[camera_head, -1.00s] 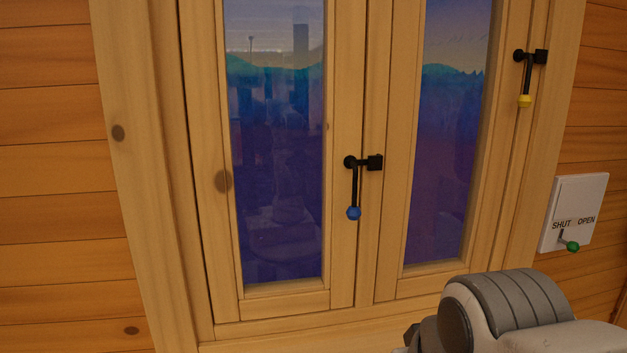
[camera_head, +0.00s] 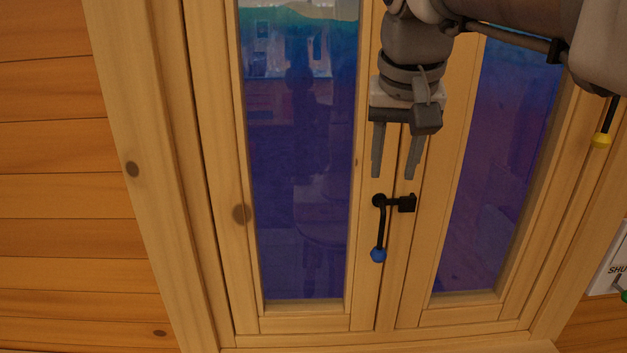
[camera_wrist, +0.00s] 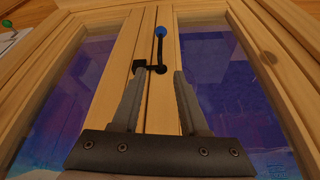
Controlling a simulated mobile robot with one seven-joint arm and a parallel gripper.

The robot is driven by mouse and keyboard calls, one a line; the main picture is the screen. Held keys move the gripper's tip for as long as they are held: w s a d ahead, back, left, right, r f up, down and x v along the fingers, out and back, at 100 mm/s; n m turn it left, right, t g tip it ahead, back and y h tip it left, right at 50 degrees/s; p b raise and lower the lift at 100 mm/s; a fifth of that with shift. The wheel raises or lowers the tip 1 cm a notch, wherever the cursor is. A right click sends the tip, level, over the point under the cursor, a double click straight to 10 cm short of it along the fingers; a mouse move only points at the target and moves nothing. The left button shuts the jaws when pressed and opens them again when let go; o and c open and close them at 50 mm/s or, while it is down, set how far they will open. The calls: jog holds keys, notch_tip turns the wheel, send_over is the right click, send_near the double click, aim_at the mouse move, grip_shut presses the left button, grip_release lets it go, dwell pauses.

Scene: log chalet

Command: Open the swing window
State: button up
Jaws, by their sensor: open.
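The swing window has two wood-framed panes, a left pane (camera_head: 300,180) and a right pane (camera_head: 490,190). Between them is a black latch handle with a blue knob (camera_head: 378,254). It hangs down from its pivot, beside a black catch block (camera_head: 407,203). My gripper (camera_head: 393,175) is open and empty, fingers pointing down, just above the latch pivot in the head view. In the wrist view the blue knob (camera_wrist: 160,31) shows beyond my open fingers (camera_wrist: 160,72), and the picture is turned over. Whether the fingers touch the latch cannot be told.
A second black handle with a yellow knob (camera_head: 601,140) is on the right frame, partly hidden by my arm. A white switch panel (camera_head: 607,262) with a green-knobbed lever (camera_head: 624,296) is at the right edge. Log wall (camera_head: 50,200) lies left.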

aim_at(383, 221)
jog(key=x, duration=1.6)
jog(key=shift+r, duration=0.1)
grip_shut()
dwell(0.7)
